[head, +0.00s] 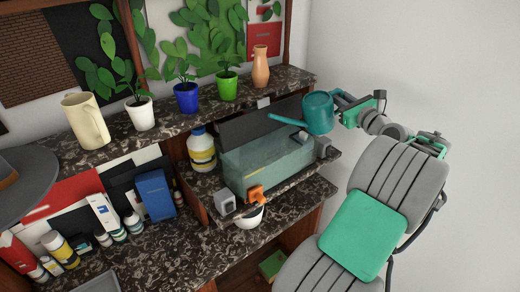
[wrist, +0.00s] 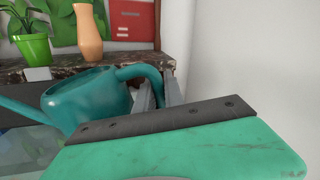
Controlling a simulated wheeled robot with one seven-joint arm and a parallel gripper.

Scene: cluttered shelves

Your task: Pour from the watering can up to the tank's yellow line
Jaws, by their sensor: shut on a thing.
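The teal watering can (head: 319,113) is held above the right end of the glass tank (head: 265,160). Its spout points left over the tank and looks close to level. My gripper (head: 338,99) is shut on the can's handle at its right side. In the wrist view the can (wrist: 88,98) and its handle show beyond my gripper (wrist: 160,92). The tank stands on a lower shelf with a dark panel at its back.
A cream pitcher (head: 86,120), potted plants and a terracotta vase (head: 261,66) stand on the upper shelf behind. A yellow-labelled bottle (head: 201,149) stands left of the tank. An orange item (head: 256,194) and white bowl (head: 250,217) are in front. Free room lies right, by the wall.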

